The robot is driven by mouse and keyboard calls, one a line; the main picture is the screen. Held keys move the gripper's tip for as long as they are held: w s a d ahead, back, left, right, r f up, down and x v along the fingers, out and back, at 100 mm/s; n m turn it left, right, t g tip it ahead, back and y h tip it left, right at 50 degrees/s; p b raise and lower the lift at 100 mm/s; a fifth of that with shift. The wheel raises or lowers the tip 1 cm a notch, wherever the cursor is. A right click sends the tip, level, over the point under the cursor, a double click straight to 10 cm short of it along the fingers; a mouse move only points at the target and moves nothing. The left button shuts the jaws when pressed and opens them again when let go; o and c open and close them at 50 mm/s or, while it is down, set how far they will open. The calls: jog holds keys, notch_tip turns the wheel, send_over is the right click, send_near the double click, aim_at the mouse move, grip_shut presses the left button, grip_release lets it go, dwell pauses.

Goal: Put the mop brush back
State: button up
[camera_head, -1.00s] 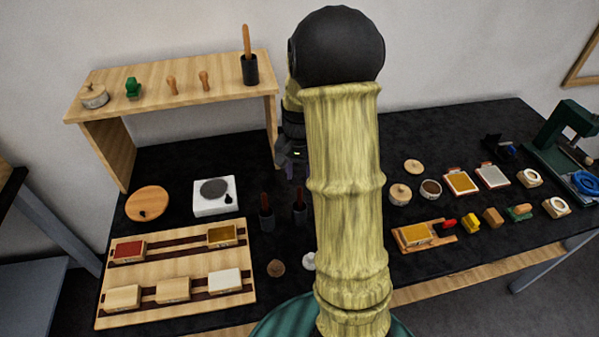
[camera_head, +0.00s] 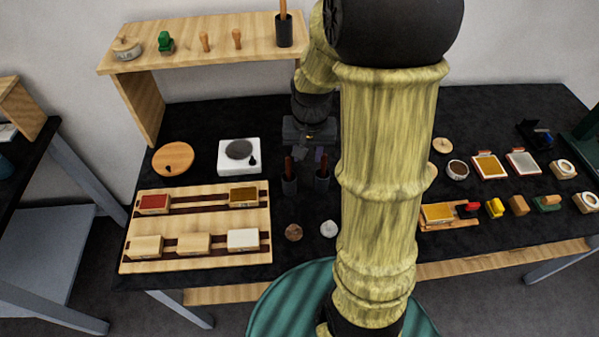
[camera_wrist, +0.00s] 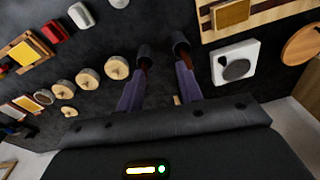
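Two dark cups with reddish-brown handles stand on the black table: a left cup (camera_head: 290,186) and a right cup (camera_head: 322,182). In the wrist view the cups (camera_wrist: 143,51) (camera_wrist: 180,42) show just beyond the fingertips. I cannot tell which handle, if either, is the mop brush. A dark holder (camera_head: 284,32) with a tall orange-brown handle stands on the wooden shelf. My gripper (camera_wrist: 160,78) has its two purple fingers apart, with no object clearly held between them. In the head view it is behind the cups, partly hidden by my arm.
The wooden shelf (camera_head: 190,60) also bears a lidded jar (camera_head: 126,50), a green piece (camera_head: 165,43) and two wooden knobs. A white scale (camera_head: 239,164), a round board (camera_head: 172,160) and a wooden tray (camera_head: 190,216) with blocks lie left. Several small items crowd the right.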

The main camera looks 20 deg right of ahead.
jog(key=s+a+n+t, duration=0.1)
jog(key=s+a+n, duration=0.3)
jog(key=s+a, duration=0.2)
jog(key=shift+s+a+r+n, duration=0.15)
jog(key=shift+s+r+n, duration=0.3)
jog(key=shift+s, duration=0.45)
jog(key=shift+w, duration=0.1)
